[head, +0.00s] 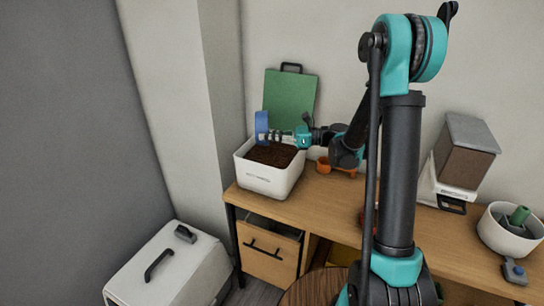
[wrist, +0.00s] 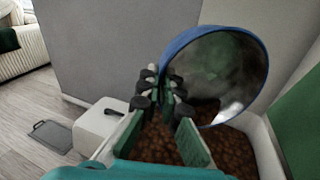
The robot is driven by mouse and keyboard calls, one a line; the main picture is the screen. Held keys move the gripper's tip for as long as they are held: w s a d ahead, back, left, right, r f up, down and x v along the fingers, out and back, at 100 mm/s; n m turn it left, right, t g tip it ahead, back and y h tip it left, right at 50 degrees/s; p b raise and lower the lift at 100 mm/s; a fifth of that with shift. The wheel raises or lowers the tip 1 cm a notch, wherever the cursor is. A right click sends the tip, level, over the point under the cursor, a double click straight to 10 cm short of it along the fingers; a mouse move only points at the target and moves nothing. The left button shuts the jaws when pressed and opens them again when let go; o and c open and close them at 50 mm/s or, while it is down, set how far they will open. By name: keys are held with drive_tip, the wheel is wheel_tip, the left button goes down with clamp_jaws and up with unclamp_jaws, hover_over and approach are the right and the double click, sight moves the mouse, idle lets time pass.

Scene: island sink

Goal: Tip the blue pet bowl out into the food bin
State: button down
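The blue pet bowl (head: 261,124) is up on its side above the white food bin (head: 263,178). The wrist view shows the bowl's blue rim (wrist: 171,51) and its shiny, mostly bare inside facing the camera. A few brown pieces show at the bowl's lower edge; I cannot tell whether they lie in the bowl or in the bin behind it. The bin holds brown kibble (wrist: 155,147). My gripper (head: 270,137) is shut on the bowl's side wall, and its fingers show in the wrist view (wrist: 166,88).
A green board (head: 290,98) leans on the wall behind the bin. Small orange cups (head: 323,165) stand right of it. A dispenser (head: 464,155) and a white bowl (head: 497,235) stand farther right on the wooden counter. A white lidded box (head: 170,270) is on the floor.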

drive_tip(key=shift+d+y, duration=0.6)
drive_tip(key=shift+y, duration=0.4)
idle(0.6)
drive_tip(key=shift+w+d+r+m+y+p, duration=0.15)
drive_tip(key=shift+d+r+y, duration=0.4)
drive_tip(key=shift+y, duration=0.3)
drive_tip(key=shift+s+d+r+m+y+p, duration=0.1)
drive_tip(key=shift+d+r+m+y, duration=0.2)
drive_tip(key=shift+r+y, duration=0.45)
drive_tip(key=shift+w+d+r+m+y+p, duration=0.15)
drive_tip(key=shift+d+r+y, duration=0.4)
drive_tip(key=shift+y, duration=0.35)
idle(1.5)
drive_tip(key=shift+d+r+t+y, duration=0.2)
drive_tip(key=shift+r+y, duration=0.25)
drive_tip(key=shift+r, duration=0.15)
drive_tip(key=shift+d+r+t+y, duration=0.1)
drive_tip(key=shift+d+r+y, duration=0.05)
drive_tip(key=shift+r+y, duration=0.4)
idle(1.2)
